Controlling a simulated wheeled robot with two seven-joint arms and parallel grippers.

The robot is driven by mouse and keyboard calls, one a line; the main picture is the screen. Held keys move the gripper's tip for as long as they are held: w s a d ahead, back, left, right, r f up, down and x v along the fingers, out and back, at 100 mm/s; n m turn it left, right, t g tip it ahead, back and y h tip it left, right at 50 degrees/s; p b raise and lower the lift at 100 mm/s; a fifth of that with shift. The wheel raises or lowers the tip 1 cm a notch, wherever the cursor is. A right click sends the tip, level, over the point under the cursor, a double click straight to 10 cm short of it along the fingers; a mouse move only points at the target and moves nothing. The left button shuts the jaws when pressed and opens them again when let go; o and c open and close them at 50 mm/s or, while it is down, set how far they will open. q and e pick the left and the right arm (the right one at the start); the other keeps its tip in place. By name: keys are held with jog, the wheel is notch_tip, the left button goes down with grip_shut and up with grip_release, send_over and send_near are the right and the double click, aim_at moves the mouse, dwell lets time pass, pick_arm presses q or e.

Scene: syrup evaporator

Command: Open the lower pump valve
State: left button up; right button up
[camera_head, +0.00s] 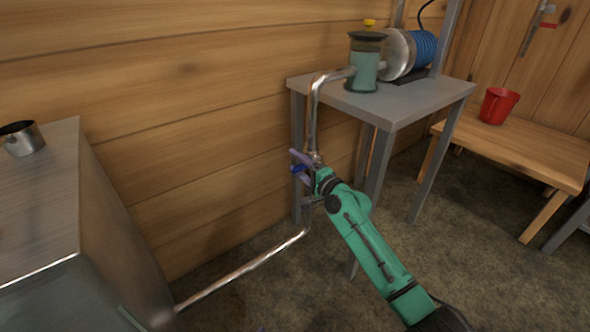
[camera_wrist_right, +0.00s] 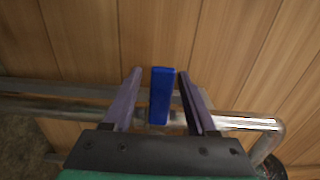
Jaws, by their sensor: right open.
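The lower pump valve's blue lever handle (camera_wrist_right: 161,95) shows in the right wrist view, on the metal pipe. My right gripper (camera_wrist_right: 160,85) is open, with one purple finger on each side of the handle and a small gap at each side. In the head view my right gripper (camera_head: 295,160) is at the pipe below the pump table, and a little of the blue handle (camera_head: 299,169) shows beside the fingers. The valve body is mostly hidden by the gripper.
The metal pipe (camera_head: 248,267) runs from the steel cabinet up to the green pump (camera_head: 364,67) on the grey table (camera_head: 400,102). Table legs stand close to my right arm. A wooden bench (camera_head: 520,150) with a red bucket (camera_head: 497,106) stands at right.

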jog(key=shift+w+a, duration=0.3)
jog(key=shift+w, duration=0.1)
grip_shut()
dwell(1.2)
